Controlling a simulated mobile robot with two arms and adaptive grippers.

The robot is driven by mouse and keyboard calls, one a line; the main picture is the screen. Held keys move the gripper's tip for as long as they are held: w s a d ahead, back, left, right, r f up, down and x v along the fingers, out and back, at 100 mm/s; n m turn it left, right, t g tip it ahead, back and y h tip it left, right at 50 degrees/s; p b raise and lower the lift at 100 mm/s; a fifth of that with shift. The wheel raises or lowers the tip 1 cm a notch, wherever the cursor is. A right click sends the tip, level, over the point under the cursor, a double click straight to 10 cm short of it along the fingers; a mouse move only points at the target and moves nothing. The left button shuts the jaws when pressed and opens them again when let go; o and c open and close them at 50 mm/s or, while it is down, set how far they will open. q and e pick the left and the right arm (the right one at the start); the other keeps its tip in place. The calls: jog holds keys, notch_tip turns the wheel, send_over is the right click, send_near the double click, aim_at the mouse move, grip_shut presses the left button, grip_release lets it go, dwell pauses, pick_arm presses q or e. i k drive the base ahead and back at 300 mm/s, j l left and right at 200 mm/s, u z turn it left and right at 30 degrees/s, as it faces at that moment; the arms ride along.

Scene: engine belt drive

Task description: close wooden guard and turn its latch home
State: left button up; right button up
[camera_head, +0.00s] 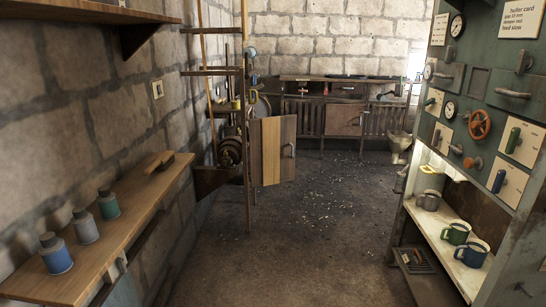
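The wooden guard (271,152) is a plank door in light and dark brown strips, in the middle of the head view. It stands swung open to the right of the belt drive, hung by a dark upright post. A curved metal handle (291,150) sits near its right edge. The belt drive's dark round pulleys (230,152) show uncovered to its left, partly behind the post. The latch is too small to make out at this distance. Neither of my grippers is in view.
A wooden shelf (135,208) with several bottles runs along the left wall. A green control panel (480,110) stands at the right above a shelf with mugs (456,233). A bench (345,100) lines the back wall. The floor (300,250) between is open, with scattered pale bits.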

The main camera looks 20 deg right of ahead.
aim_at(272, 140)
jog(key=i+l, duration=0.6)
jog(key=i, duration=0.15)
